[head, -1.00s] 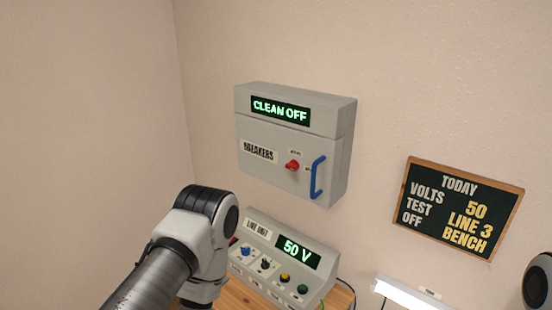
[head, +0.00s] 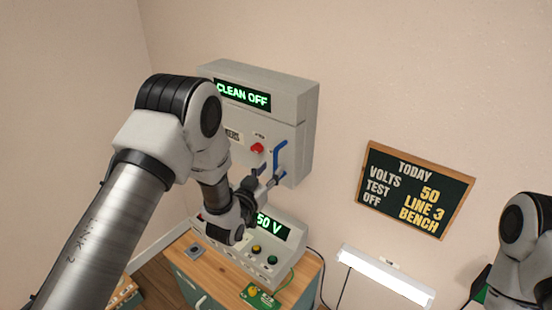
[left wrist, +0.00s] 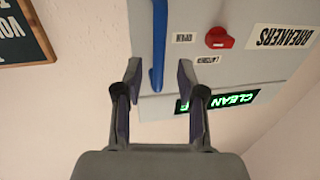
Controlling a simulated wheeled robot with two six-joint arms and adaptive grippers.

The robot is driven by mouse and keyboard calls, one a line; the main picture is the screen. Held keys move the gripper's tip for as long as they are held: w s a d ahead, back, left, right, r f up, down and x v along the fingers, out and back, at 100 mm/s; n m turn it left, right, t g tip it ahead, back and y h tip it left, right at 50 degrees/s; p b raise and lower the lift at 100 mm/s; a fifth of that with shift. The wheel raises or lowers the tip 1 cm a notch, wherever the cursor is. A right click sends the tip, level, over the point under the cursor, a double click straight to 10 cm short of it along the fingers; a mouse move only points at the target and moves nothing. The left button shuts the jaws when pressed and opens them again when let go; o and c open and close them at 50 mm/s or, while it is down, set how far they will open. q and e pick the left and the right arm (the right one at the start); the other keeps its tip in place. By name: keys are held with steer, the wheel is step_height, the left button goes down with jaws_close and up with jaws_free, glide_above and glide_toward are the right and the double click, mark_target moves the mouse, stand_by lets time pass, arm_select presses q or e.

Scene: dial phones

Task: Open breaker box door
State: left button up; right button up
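The grey breaker box (head: 307,120) is on the wall with its door shut. Its green display reads CLEAN OFF. A red knob (head: 257,148) and a blue vertical handle (head: 281,155) are on the door. My left gripper (head: 277,177) is at the handle's lower end. In the left wrist view, which shows the box upside down, the open fingers (left wrist: 160,73) stand on either side of the blue handle (left wrist: 158,40), with gaps visible. The red knob (left wrist: 219,38) is beside them. My right gripper is out of view.
The line unit (head: 290,233), reading 50 V, sits on the wooden bench (head: 205,268) below the box, close under my left wrist. A chalkboard (head: 415,190) and a lit lamp (head: 388,277) are to the right. Wall space right of the box is clear.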

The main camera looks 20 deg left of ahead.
mark_target(274, 166)
arm_select(q)
steer(key=w, duration=0.2)
steer(key=w+d, duration=0.1)
steer(key=shift+w+p, duration=0.35)
steer(key=shift+w, duration=0.05)
steer(key=shift+s+a, duration=0.1)
steer(key=shift+a, duration=0.1)
steer(key=shift+d, duration=0.1)
jaws_close()
